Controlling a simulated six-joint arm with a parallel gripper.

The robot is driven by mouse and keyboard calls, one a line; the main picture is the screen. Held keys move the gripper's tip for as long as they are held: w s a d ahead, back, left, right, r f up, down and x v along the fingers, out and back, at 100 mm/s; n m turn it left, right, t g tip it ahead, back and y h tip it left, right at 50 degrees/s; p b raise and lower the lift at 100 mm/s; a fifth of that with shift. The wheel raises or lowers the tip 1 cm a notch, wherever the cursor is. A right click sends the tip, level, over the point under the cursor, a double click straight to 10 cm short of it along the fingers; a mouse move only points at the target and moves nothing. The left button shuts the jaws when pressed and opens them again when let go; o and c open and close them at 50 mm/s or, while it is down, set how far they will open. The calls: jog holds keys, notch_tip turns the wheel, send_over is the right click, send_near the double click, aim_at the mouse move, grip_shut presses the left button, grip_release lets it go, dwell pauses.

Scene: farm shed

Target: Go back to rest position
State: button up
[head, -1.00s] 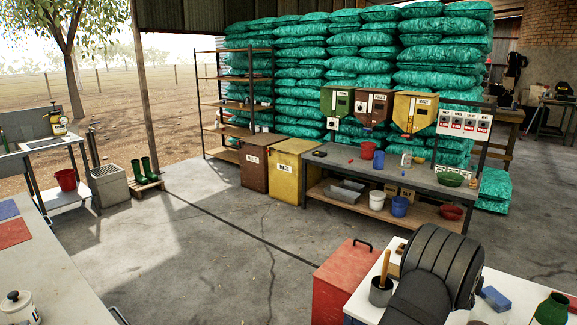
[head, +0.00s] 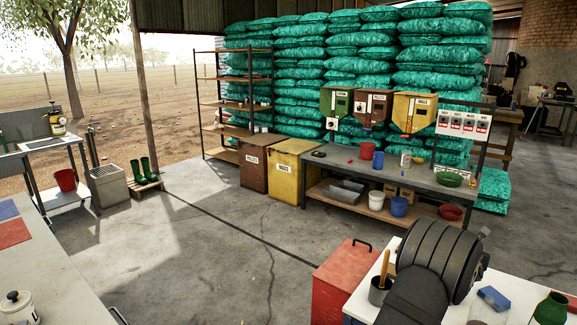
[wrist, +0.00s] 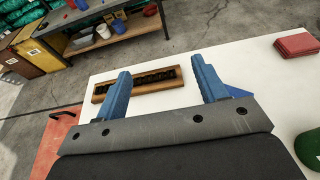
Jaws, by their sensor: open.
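My gripper (wrist: 162,85) is open, with its two blue fingers spread apart and nothing between them. In the wrist view it hangs over the white table (wrist: 104,86). A wooden block with a dark row of slots (wrist: 138,83) lies on that table beyond the fingers, apart from them. In the head view my dark arm fills the lower right above the white table (head: 520,290), and the fingers are mostly hidden behind it.
A red bin (head: 342,285) stands left of the white table. A green jar (head: 552,308) is at right. A grey workbench (head: 400,174) stands behind, with open floor (head: 220,250) between.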

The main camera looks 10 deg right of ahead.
notch_tip(320, 180, up, 8)
jog(key=w+a+n+t+y, duration=0.1)
jog(key=w+a, duration=0.2)
jog(key=a, duration=0.3)
jog(key=w+a+n+y, duration=0.1)
jog(key=w+a, duration=0.2)
jog(key=a, duration=0.4)
jog(key=shift+w+r+n+t+y, duration=0.3)
jog(key=shift+w+r+t, duration=0.05)
jog(key=shift+t, duration=0.05)
